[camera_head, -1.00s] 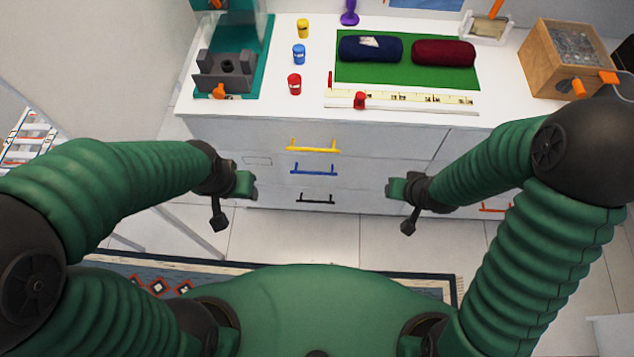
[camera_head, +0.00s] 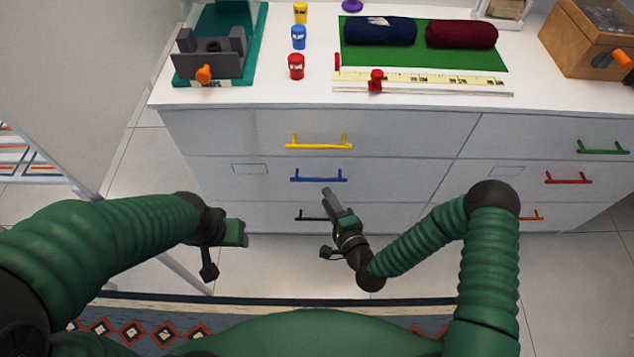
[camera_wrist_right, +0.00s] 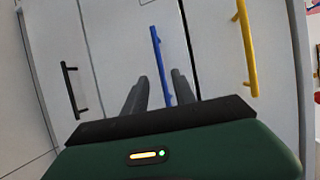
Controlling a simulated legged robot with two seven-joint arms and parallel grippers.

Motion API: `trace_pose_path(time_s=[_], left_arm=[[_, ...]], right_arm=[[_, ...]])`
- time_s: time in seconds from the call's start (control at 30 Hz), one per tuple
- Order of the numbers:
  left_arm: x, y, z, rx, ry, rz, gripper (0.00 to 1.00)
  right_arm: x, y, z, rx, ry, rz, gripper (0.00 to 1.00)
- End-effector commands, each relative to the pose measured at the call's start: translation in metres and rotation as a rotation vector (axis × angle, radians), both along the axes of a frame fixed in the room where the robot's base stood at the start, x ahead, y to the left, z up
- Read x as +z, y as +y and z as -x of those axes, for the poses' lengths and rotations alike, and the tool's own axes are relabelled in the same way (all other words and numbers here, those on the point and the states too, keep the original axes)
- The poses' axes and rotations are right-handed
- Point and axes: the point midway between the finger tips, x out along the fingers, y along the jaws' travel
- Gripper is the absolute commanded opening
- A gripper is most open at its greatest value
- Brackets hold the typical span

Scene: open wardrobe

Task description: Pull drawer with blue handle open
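The blue handle (camera_head: 319,177) is a horizontal bar on the middle drawer (camera_head: 265,180) of the left column, and that drawer is shut. My right gripper (camera_head: 331,195) points up at the drawer front, just below the blue handle in the head view. In the right wrist view the blue handle (camera_wrist_right: 159,62) lies ahead and between the two dark fingers (camera_wrist_right: 160,88), which are apart. Nothing is held, and whether the handle is within finger reach is hard to tell. My left gripper (camera_head: 238,233) hangs at the left, away from the drawers; its finger opening is not clear.
The yellow handle (camera_head: 319,143) is above and the black handle (camera_head: 312,216) below the blue one. Green, red and orange handles are on the right column. The countertop holds cups, rolled cloths (camera_head: 380,31) and a wooden box (camera_head: 585,45). Floor in front is clear.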

Motion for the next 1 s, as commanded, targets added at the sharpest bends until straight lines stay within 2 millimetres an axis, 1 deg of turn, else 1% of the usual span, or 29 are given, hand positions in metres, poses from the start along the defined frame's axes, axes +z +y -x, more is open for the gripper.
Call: trace_pose_path(time_s=[0.03, 0.1, 0.2, 0.3, 0.4, 0.47, 0.7, 0.77, 0.9, 0.97, 1.0], left_arm=[[-0.007, 0.000, 0.000, 0.000, 0.000, 0.000, 0.51], [-0.011, 0.000, 0.000, 0.000, 0.001, 0.000, 0.51], [-0.017, 0.000, 0.000, 0.000, 0.001, 0.000, 0.51], [-0.021, 0.000, 0.000, 0.000, 0.001, 0.000, 0.51], [-0.022, 0.000, 0.000, 0.000, 0.001, 0.000, 0.51], [-0.023, 0.000, 0.000, 0.000, 0.001, 0.000, 0.51], [-0.022, 0.000, 0.000, 0.000, 0.001, 0.000, 0.51], [-0.022, 0.000, 0.000, 0.000, 0.001, 0.000, 0.51], [-0.022, 0.000, 0.000, 0.000, 0.001, 0.000, 0.51], [-0.022, 0.000, 0.000, 0.000, 0.001, 0.000, 0.51], [-0.022, 0.000, 0.000, 0.000, 0.001, 0.000, 0.51]], right_arm=[[-0.005, 0.004, -0.013, -0.001, -0.004, 0.000, 0.32], [-0.008, 0.011, -0.030, 0.000, -0.004, 0.000, 0.32], [-0.013, 0.020, -0.051, 0.000, -0.003, 0.000, 0.32], [-0.016, 0.027, -0.067, -0.001, -0.002, 0.000, 0.32], [-0.017, 0.031, -0.076, -0.001, -0.001, 0.001, 0.32], [-0.017, 0.033, -0.079, 0.000, 0.001, 0.000, 0.32], [-0.016, 0.033, -0.080, 0.000, 0.001, 0.001, 0.32], [-0.016, 0.033, -0.080, 0.000, 0.001, 0.001, 0.26], [-0.016, 0.033, -0.080, 0.000, 0.001, 0.001, 0.08], [-0.017, 0.033, -0.080, 0.000, 0.001, 0.002, 0.00], [-0.017, 0.033, -0.080, 0.000, 0.001, 0.002, 0.00]])
